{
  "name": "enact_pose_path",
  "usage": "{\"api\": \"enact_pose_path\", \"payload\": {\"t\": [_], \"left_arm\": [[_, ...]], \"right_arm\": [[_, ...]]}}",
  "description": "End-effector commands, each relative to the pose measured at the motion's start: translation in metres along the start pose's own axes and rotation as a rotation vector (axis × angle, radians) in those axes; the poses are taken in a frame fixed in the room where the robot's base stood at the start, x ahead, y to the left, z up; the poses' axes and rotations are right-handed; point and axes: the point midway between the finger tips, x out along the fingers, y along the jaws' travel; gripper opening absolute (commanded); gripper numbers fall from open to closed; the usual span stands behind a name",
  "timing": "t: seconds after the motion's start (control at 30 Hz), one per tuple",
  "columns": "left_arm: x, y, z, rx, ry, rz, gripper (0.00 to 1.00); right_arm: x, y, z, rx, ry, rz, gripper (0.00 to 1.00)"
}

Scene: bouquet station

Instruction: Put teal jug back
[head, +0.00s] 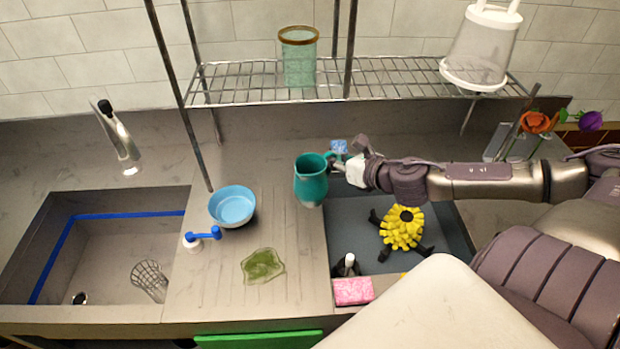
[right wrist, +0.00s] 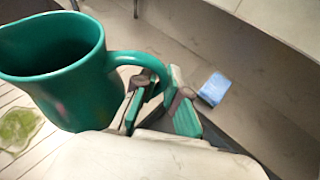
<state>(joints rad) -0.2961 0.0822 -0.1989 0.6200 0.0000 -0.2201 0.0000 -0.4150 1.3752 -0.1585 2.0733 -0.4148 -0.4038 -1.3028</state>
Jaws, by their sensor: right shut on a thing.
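The teal jug (head: 311,183) is upright over the right edge of the grooved drainboard in the head view. It fills the upper left of the right wrist view (right wrist: 62,75), with its open mouth showing. My right gripper (head: 338,165) reaches in from the right, and its fingers (right wrist: 155,100) are shut on the jug's handle (right wrist: 145,65). I cannot tell whether the jug's base touches the drainboard. My left gripper is not in view.
A blue bowl (head: 232,206) and a green puddle-like patch (head: 262,266) are on the drainboard (head: 215,285). A wire shelf (head: 250,85) above holds a greenish glass (head: 298,62) and a white container (head: 480,50). A yellow flower-like thing (head: 402,229) and pink sponge (head: 353,291) lie right.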

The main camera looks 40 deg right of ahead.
Motion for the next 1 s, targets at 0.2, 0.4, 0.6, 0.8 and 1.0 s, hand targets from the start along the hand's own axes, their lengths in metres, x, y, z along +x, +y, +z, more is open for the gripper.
{"api": "enact_pose_path", "payload": {"t": [0.2, 0.4, 0.6, 0.8, 1.0], "left_arm": [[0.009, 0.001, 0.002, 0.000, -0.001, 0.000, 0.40], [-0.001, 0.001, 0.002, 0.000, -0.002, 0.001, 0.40], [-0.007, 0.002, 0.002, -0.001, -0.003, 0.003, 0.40], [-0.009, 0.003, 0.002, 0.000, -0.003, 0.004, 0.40], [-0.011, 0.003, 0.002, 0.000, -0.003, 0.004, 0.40]], "right_arm": [[0.020, 0.005, 0.001, 0.001, -0.009, 0.008, 0.00], [0.044, 0.008, -0.001, 0.005, -0.009, 0.007, 0.00], [0.067, 0.011, -0.007, 0.003, -0.006, 0.007, 0.00], [0.076, 0.009, -0.022, 0.004, 0.000, 0.006, 0.00], [0.085, 0.006, -0.044, 0.002, -0.002, 0.007, 0.00]]}}
